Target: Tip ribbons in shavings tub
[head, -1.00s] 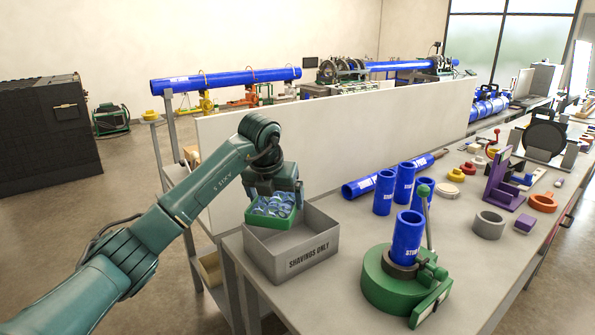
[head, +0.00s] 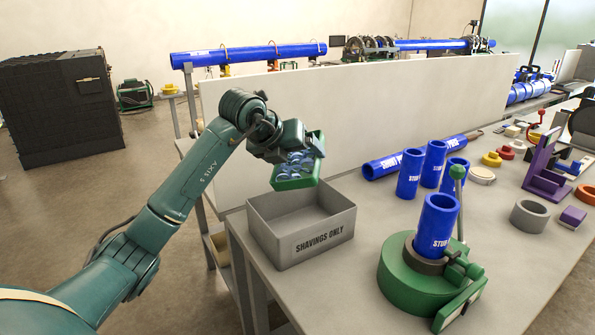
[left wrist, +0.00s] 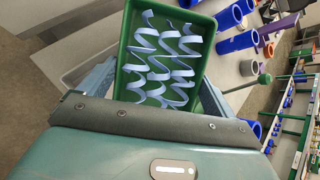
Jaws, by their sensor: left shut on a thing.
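My left gripper (head: 285,143) is shut on a green tray (head: 296,184) and holds it above the grey tub (head: 310,245) marked "SHAVINGS ONLY". The tray is steeply tilted, its open side facing the head camera. Pale blue curled ribbons (head: 294,166) are still inside it. In the left wrist view the green tray (left wrist: 124,72) shows between the fingers with several ribbons (left wrist: 160,62) spread over its floor. The part of the tub's inside that I see looks empty. My right gripper is not in view.
A green clamp base (head: 405,285) with a blue pipe stub (head: 437,226) stands right of the tub. More blue stubs (head: 409,173) stand behind. A pale upright panel (head: 350,125) runs behind the tub. The bench front between tub and clamp is clear.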

